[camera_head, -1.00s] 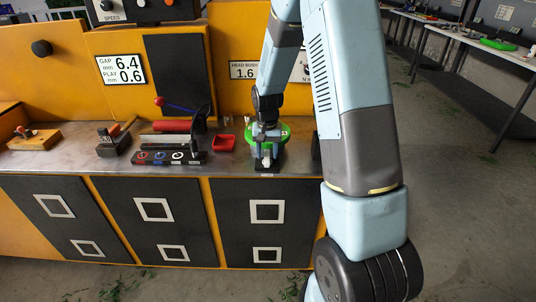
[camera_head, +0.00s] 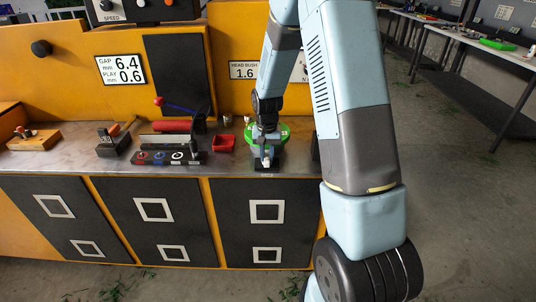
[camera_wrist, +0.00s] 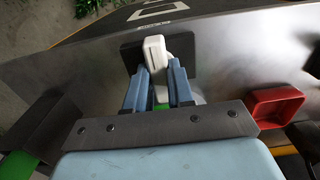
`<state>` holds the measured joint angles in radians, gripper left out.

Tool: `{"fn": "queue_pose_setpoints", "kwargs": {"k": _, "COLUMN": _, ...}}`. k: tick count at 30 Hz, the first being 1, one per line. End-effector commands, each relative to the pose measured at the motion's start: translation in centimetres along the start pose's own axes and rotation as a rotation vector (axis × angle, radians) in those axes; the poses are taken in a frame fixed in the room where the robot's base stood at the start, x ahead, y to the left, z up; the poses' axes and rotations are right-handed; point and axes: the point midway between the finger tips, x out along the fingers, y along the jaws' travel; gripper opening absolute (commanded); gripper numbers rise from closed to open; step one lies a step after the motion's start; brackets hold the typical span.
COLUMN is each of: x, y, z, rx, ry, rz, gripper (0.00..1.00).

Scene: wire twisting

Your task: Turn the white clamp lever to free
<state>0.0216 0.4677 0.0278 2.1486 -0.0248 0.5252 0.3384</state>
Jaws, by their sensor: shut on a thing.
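The white clamp lever (camera_wrist: 155,52) stands up between my fingertips in the wrist view, over a dark block (camera_wrist: 180,58). My gripper (camera_wrist: 157,85) is shut on it, with a blue finger on each side. A strip of green shows between the fingers below the lever. In the head view, my gripper (camera_head: 266,147) is low over the green round part (camera_head: 284,132) on the bench, and the lever is small and mostly hidden there.
A red tray (camera_head: 223,144) lies on the metal bench just left of my gripper. It also shows in the wrist view (camera_wrist: 275,106). Further left are a dark block with coloured rings (camera_head: 160,158) and a red cylinder (camera_head: 172,126). The orange panel rises behind.

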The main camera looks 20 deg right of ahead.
Motion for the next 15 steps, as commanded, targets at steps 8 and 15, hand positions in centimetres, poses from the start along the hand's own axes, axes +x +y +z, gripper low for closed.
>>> {"fn": "queue_pose_setpoints", "kwargs": {"k": 8, "x": -0.01, "y": 0.08, "z": -0.02, "rx": -0.017, "ry": 0.000, "rz": 0.001, "gripper": 0.00}}
{"fn": "queue_pose_setpoints", "kwargs": {"k": 15, "x": -0.01, "y": 0.07, "z": -0.01, "rx": -0.117, "ry": -0.001, "rz": 0.001, "gripper": 0.00}}
